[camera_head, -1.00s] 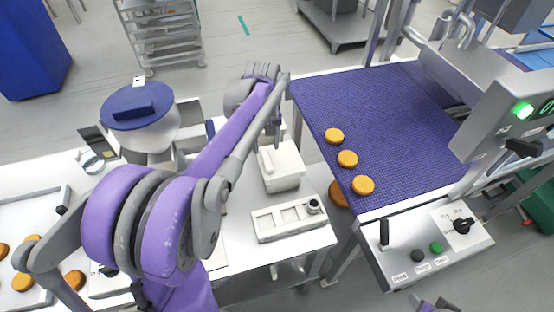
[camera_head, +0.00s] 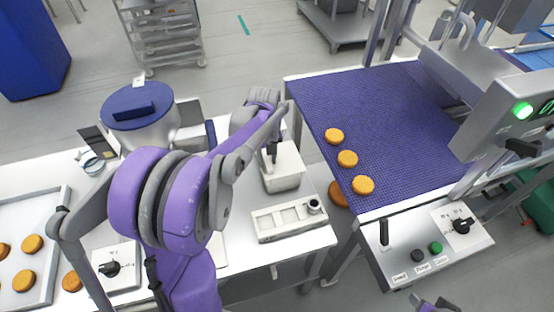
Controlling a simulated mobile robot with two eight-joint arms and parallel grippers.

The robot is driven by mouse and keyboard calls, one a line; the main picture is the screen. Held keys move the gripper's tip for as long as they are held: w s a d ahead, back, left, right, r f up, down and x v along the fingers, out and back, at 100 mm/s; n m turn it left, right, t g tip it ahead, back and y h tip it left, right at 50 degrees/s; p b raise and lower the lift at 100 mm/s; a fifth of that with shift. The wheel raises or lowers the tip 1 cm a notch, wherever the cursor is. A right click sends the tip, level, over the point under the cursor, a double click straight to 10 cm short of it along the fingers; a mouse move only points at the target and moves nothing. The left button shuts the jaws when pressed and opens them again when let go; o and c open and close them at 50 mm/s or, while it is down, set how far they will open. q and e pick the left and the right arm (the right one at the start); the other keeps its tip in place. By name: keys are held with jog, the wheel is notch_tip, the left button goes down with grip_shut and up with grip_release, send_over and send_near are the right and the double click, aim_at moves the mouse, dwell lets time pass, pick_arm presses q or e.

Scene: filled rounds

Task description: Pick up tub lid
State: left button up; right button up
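A white tub (camera_head: 284,181) stands on the table left of the purple belt. Its pale lid (camera_head: 290,156) appears to be on top, partly hidden by my gripper. My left gripper (camera_head: 272,155) reaches down over the tub's top at its left side, with dark fingers close to the lid's handle. The fingers are small and partly hidden by the arm, so I cannot tell whether they are open or shut, or touching the handle. Only a small purple and grey part, probably of my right arm, shows at the bottom edge; its gripper is not visible.
A white tray with compartments (camera_head: 290,220) lies in front of the tub. A blue-lidded round container (camera_head: 138,106) stands to the left. Orange rounds (camera_head: 347,158) lie on the purple belt (camera_head: 385,110); a control box (camera_head: 425,248) is at its front.

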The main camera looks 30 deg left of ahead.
pick_arm(q)
grip_shut()
jog(key=shift+r, duration=0.1)
notch_tip(320, 180, up, 15)
jog(key=p, duration=0.2)
pick_arm(e)
jog(key=w+r, duration=0.1)
jog(key=r, duration=0.1)
jog(key=w+r, duration=0.1)
jog(key=r, duration=0.1)
jog(key=shift+w, duration=0.1)
dwell(0.4)
